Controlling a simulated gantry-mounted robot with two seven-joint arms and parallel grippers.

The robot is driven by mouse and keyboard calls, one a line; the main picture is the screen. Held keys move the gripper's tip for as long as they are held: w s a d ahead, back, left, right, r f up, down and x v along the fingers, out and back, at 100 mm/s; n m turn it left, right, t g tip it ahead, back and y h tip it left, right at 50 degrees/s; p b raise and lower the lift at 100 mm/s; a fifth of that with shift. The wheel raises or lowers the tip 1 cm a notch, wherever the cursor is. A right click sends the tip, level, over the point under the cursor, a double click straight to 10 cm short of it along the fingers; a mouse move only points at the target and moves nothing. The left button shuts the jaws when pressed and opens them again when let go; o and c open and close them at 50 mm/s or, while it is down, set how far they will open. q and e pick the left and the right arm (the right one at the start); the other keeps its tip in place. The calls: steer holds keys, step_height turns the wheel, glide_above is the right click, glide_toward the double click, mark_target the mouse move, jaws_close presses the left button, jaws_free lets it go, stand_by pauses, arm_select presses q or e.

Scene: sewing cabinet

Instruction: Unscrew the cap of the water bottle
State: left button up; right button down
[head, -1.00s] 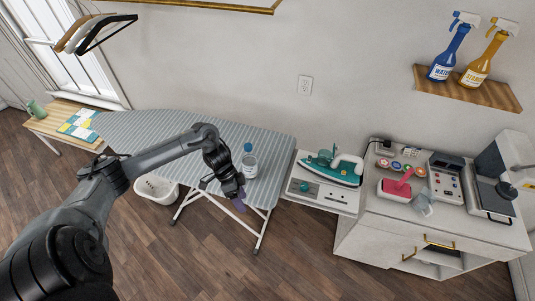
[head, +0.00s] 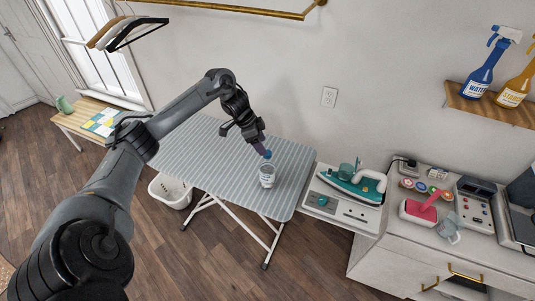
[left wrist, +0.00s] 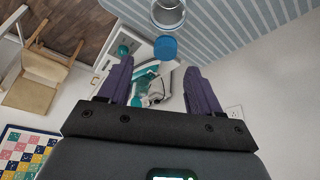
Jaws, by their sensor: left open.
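A clear water bottle (head: 267,176) with a white label stands upright on the striped ironing board (head: 205,165). Its blue cap (head: 267,154) is on top. My left gripper (head: 261,146) is beside the cap, just above and behind it in the head view, and partly overlaps it. In the left wrist view the purple fingers (left wrist: 158,68) are spread apart with nothing held between them. The blue cap (left wrist: 165,47) appears just beyond the fingertips, with the bottle (left wrist: 168,14) behind it. I cannot tell whether a finger touches the cap. My right gripper is not in view.
A teal iron (head: 352,184) sits on a side shelf right of the board. A white cabinet (head: 400,262) with sewing items stands further right. Blue and amber spray bottles stand on a wall shelf (head: 488,103). The board left of the bottle is clear.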

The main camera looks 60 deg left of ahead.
arm_select(q)
steer(key=shift+w+a+p+x, duration=0.15)
steer(key=shift+p+x, duration=0.1)
steer(key=shift+x, duration=1.05)
steer(key=shift+w+a+p+x, duration=0.1)
steer(key=shift+a+p+x, duration=0.1)
steer(key=shift+x, duration=1.1)
steer(key=c, duration=1.1)
